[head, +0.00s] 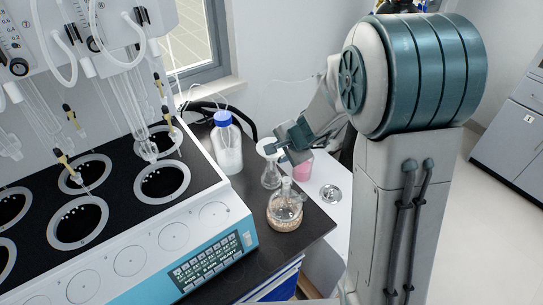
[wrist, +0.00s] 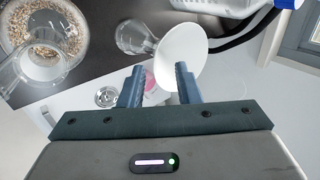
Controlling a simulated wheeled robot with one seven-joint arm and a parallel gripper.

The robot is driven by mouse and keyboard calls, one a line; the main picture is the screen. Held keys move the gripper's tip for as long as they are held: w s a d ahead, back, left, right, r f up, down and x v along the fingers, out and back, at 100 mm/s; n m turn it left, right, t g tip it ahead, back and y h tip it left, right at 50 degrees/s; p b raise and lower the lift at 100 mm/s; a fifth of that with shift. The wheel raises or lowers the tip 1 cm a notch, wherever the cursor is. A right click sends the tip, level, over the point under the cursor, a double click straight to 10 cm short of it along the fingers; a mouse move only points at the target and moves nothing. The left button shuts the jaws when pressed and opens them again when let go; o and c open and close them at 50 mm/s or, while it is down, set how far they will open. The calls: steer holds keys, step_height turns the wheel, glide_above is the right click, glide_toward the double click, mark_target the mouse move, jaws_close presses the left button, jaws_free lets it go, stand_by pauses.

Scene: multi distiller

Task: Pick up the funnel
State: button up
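The white funnel (wrist: 182,42) sits in the neck of a clear conical flask (wrist: 131,38), its wide mouth facing my gripper in the wrist view. In the head view the funnel (head: 267,146) stands above the flask (head: 271,178) on the dark bench. My gripper (wrist: 159,68) is open, its two fingers apart. In the wrist view the funnel's lower rim shows between the fingers and beside the right one; I cannot tell whether they touch. In the head view my gripper (head: 287,144) is just right of the funnel.
A round flask with brown grains (head: 285,211) stands in front on the bench. A blue-capped bottle (head: 226,150) is behind left. A container of pink liquid (head: 303,166) and a metal lid (head: 330,194) are to the right. The distiller (head: 130,262) fills the left.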

mark_target(271, 159)
steer(key=x, duration=0.4)
steer(key=shift+f+b, duration=0.2)
steer(key=shift+b, duration=0.15)
steer(key=shift+s, duration=0.1)
steer(key=shift+c, duration=0.3)
steer(key=shift+d, duration=0.1)
jaws_close()
